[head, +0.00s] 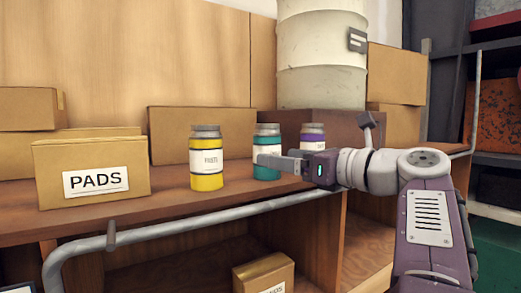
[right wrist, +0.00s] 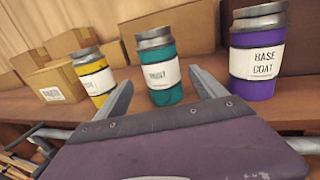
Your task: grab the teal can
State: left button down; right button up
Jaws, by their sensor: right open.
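The teal can (head: 267,140) stands upright on the wooden shelf, with a white label and grey lid. It also shows in the right wrist view (right wrist: 155,50), beyond and between the fingers. My right gripper (head: 275,160) reaches in from the right in the head view, and its fingers overlap the lower front of the teal can. In the right wrist view my right gripper (right wrist: 165,88) is open with nothing between its fingertips, the can standing just ahead. My left gripper is not in the head view.
A yellow can (head: 206,180) stands left of the teal can and a purple can (head: 313,129) right of it, partly behind my gripper. A PADS box (head: 120,155) is at left. A grey pipe rail (head: 200,222) runs along the shelf front.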

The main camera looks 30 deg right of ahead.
jog(key=shift+w+a+r, duration=0.2)
jog(key=shift+w+r, duration=0.1)
jog(key=shift+w+p, duration=0.3)
jog(key=shift+p, duration=0.05)
jog(key=x, duration=0.2)
jog(key=p+x, duration=0.1)
jog(key=x, duration=0.1)
jog(key=p+x, duration=0.1)
jog(key=x, duration=0.1)
jog(key=shift+w+d+f, duration=0.1)
jog(key=shift+w+f, duration=0.1)
jog(key=shift+f, duration=0.05)
jog(key=shift+w+p, duration=0.35)
jog(key=shift+p, duration=0.1)
jog(key=shift+f, duration=0.1)
jog(key=shift+s, duration=0.25)
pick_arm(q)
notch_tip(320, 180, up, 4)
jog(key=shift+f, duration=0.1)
pick_arm(e)
jog(key=shift+w, duration=0.25)
grip_shut()
